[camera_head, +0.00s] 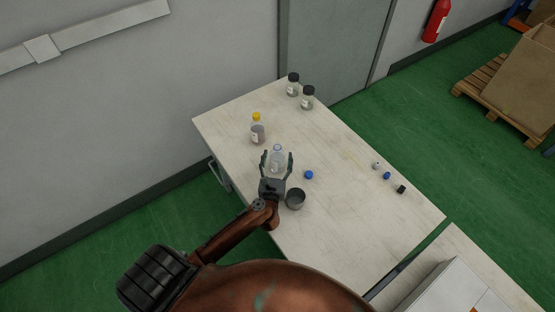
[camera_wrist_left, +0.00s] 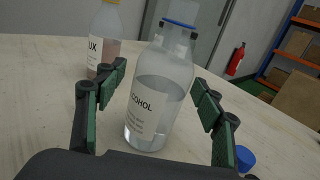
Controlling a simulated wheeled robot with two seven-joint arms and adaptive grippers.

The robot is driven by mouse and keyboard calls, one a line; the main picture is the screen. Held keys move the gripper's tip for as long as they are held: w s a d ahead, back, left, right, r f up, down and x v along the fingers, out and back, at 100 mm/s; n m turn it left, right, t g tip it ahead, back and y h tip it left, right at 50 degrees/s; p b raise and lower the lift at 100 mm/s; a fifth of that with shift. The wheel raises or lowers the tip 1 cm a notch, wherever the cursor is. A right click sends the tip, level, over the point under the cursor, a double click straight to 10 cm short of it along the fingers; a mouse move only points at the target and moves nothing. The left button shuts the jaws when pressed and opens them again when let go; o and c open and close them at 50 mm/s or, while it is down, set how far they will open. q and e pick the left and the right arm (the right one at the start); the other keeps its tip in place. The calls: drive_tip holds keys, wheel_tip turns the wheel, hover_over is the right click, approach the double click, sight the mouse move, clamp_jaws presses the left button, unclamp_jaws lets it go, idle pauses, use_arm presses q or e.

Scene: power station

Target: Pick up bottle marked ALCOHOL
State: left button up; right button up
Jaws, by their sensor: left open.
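The bottle marked ALCOHOL (camera_wrist_left: 158,98) is clear, with a blue ring at its neck and a white label of which "COHOL" can be read. It stands upright on the table. In the head view the bottle (camera_head: 277,156) is just beyond my left gripper (camera_head: 276,163). My left gripper is open, and in the left wrist view its two green-padded fingers (camera_wrist_left: 158,100) are on either side of the bottle, with gaps showing. My right gripper is not in view.
A yellow-capped bottle (camera_head: 257,131) stands close behind on the left. A metal cup (camera_head: 295,199) and a blue cap (camera_head: 309,175) are to the right. Two black-capped bottles (camera_head: 307,98) stand at the far end. Several small caps (camera_head: 387,175) lie near the right edge.

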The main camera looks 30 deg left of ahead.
use_arm(q)
drive_tip(key=shift+c, duration=0.5)
drive_tip(key=c, duration=1.2)
drive_tip(key=shift+c, duration=0.6)
drive_tip(key=shift+r, duration=0.25)
